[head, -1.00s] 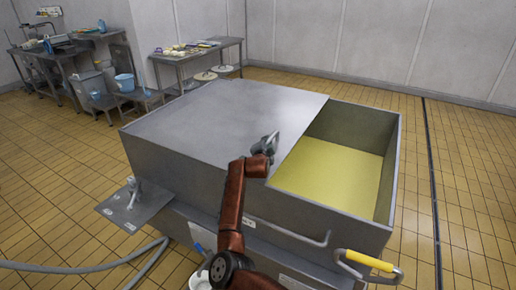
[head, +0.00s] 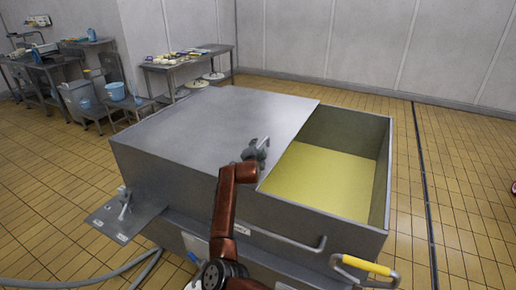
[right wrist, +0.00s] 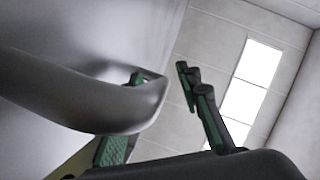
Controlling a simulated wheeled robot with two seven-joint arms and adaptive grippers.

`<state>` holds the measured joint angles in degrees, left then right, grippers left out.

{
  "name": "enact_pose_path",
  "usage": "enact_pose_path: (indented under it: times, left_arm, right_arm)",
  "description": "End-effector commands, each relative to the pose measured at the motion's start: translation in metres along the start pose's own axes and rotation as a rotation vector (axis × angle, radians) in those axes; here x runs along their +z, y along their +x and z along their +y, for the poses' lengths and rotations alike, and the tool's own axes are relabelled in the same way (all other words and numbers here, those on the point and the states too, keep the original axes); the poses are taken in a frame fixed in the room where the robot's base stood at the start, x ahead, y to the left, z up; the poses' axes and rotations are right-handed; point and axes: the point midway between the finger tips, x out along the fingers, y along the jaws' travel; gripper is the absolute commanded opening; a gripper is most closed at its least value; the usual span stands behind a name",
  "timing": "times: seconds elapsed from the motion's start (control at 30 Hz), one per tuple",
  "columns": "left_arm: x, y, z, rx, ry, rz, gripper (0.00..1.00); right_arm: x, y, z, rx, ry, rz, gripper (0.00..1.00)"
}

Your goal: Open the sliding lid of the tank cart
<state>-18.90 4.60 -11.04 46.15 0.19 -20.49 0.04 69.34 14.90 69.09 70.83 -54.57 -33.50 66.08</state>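The tank cart (head: 165,180) is a large grey metal box in the head view. Its flat grey sliding lid (head: 215,120) covers the left part, and the right part is uncovered, showing a yellow inside (head: 320,180). A small lid handle (head: 264,142) stands near the lid's right edge. My right gripper (head: 253,153) is at this handle. In the right wrist view the grey handle loop (right wrist: 145,115) passes between the green-padded fingers of my right gripper (right wrist: 165,110), which are apart. One finger is partly hidden behind the loop. My left gripper is not in view.
A yellow-gripped bar (head: 365,265) and a grey rail (head: 285,240) stick out from the cart's front. A side plate (head: 125,215) and a hose (head: 80,272) are at the left. Tables (head: 190,65) stand at the back.

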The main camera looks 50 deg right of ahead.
Motion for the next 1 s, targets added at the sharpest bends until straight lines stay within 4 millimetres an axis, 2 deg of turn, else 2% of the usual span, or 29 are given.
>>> enact_pose_path:
  times: [0.23, 0.37, 0.8, 1.0]
  left_arm:
    - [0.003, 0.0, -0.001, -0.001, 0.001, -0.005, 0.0]
    - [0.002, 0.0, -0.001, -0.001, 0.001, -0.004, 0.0]
    - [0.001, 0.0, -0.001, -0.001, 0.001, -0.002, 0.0]
    - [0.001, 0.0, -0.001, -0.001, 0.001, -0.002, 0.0]
  right_arm:
    - [0.001, -0.002, 0.0, 0.001, 0.0, -0.001, 0.32]
    - [0.002, -0.012, 0.0, 0.001, 0.001, -0.001, 0.32]
    - [0.002, -0.093, 0.0, 0.0, 0.002, -0.002, 0.32]
    - [0.002, -0.115, 0.0, 0.001, 0.0, -0.001, 0.32]
